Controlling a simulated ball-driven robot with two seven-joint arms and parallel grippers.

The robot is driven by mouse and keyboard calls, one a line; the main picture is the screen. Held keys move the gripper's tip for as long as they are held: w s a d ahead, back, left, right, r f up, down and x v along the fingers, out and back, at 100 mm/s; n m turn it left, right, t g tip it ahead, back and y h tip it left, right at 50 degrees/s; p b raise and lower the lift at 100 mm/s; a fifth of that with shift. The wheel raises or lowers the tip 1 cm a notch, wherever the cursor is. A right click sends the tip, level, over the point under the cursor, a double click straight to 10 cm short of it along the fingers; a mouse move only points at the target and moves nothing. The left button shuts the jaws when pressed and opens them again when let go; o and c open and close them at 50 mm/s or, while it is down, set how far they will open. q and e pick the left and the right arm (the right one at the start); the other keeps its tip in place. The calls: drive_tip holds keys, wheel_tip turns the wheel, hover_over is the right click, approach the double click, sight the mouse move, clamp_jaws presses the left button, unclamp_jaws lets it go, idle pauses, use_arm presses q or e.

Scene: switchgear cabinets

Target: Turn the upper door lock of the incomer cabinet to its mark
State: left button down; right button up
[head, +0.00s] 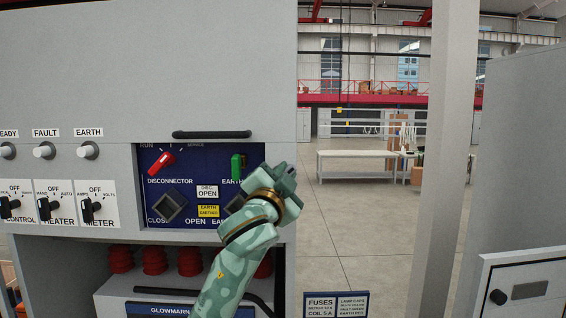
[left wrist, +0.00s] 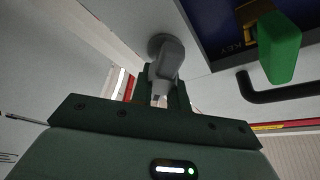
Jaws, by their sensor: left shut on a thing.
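The upper door lock is a grey knob (left wrist: 165,62) on a round base on the grey cabinet face, in the left wrist view. My left gripper (left wrist: 164,92) is shut on the knob, with a dark finger on each side of it. In the head view my left gripper (head: 288,174) is at the right edge of the blue panel (head: 215,160), and it hides the lock there. The lock's mark cannot be made out. My right gripper is in neither view.
Close to my left gripper are a green earth handle (head: 237,166) and a dark square socket partly behind my arm. A red disconnector handle (head: 162,162) and a black bar handle (head: 212,134) are on the cabinet. Open floor (head: 345,225) lies to the right.

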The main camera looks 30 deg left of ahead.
use_arm(q)
drive_tip(key=m, duration=0.2)
drive_tip(key=m+g+h, duration=0.1)
drive_tip(key=m, duration=0.2)
drive_tip(key=shift+d+f+h, duration=0.1)
drive_tip(key=shift+f+h, duration=0.1)
drive_tip(key=shift+h, duration=0.1)
drive_tip(key=shift+w+f+m+g+h, duration=0.15)
drive_tip(key=shift+m+g, duration=0.25)
drive_tip(key=shift+m, duration=0.55)
drive_tip(key=shift+s+f+m+g+h, duration=0.15)
drive_tip(key=shift+m+g, duration=0.25)
drive_tip(key=shift+m, duration=0.55)
drive_tip(key=shift+w, duration=0.1)
drive_tip(key=c, duration=1.4)
unclamp_jaws()
drive_tip(key=shift+d, duration=0.1)
drive_tip(key=shift+o, duration=0.2)
drive_tip(key=s+d+b, duration=0.2)
drive_tip(key=s+b, duration=0.6)
drive_tip(key=s, duration=0.8)
drive_tip(key=shift+d, duration=0.25)
